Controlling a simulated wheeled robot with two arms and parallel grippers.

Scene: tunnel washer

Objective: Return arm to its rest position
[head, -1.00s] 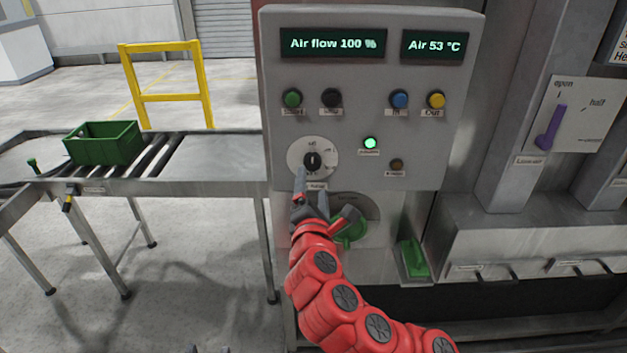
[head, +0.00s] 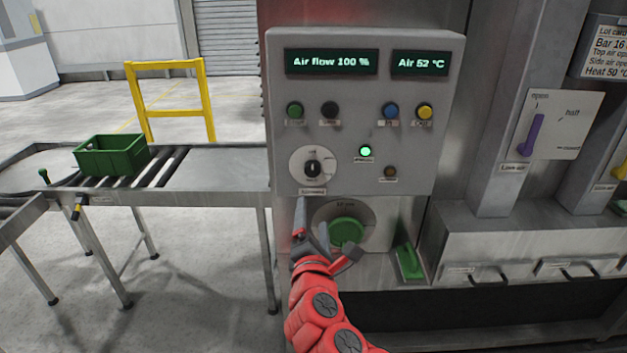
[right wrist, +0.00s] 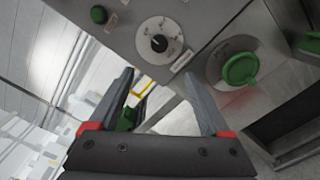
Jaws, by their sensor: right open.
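My right arm is red and comes up from the bottom of the head view. Its gripper (head: 312,229) is in front of the lower left of the control panel (head: 440,150), below the black rotary knob (head: 313,169) and left of the green round handle (head: 346,232). In the right wrist view the two grey fingers (right wrist: 160,103) are spread apart with nothing between them. The knob (right wrist: 159,43) and the green handle (right wrist: 240,69) show beyond the fingertips, clear of them. My left gripper is not in view.
A roller conveyor (head: 220,180) with a green crate (head: 111,157) stands at the left, a yellow rail (head: 175,99) behind it. A green lever (head: 408,262) is right of the handle. A purple lever (head: 530,132) is farther right.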

